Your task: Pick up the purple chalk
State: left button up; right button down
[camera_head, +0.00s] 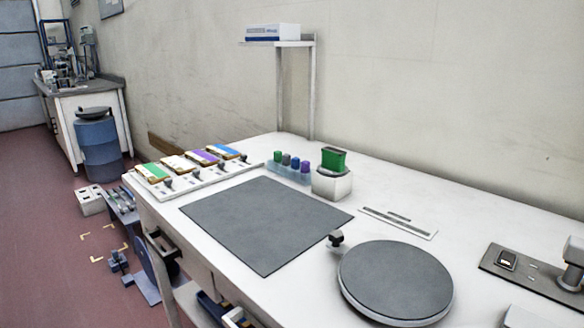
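A purple piece (305,167), which looks like the purple chalk, stands upright at the right end of a short row in a pale blue see-through holder (288,174) on the white table. Its lower part is inside the holder. Blue (295,163), grey (286,160) and green (277,156) pieces stand to its left. Neither of my grippers can be made out in the head view.
A white block with a green-topped container (333,163) stands close right of the holder. A dark mat (265,222) and a round grey plate (395,279) lie in front. A white tray (208,182) with coloured blocks is left. A shelf post (312,90) rises behind.

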aim_at(305, 165)
jog(key=z, duration=1.5)
jog(key=u, duration=1.4)
jog(key=j+z, duration=0.2)
jog(key=j, duration=0.35)
jog(key=j+z, duration=0.25)
jog(key=j, duration=0.25)
jog(key=k+j+z, duration=0.2)
jog(key=j, duration=0.3)
jog(key=i+j, duration=0.05)
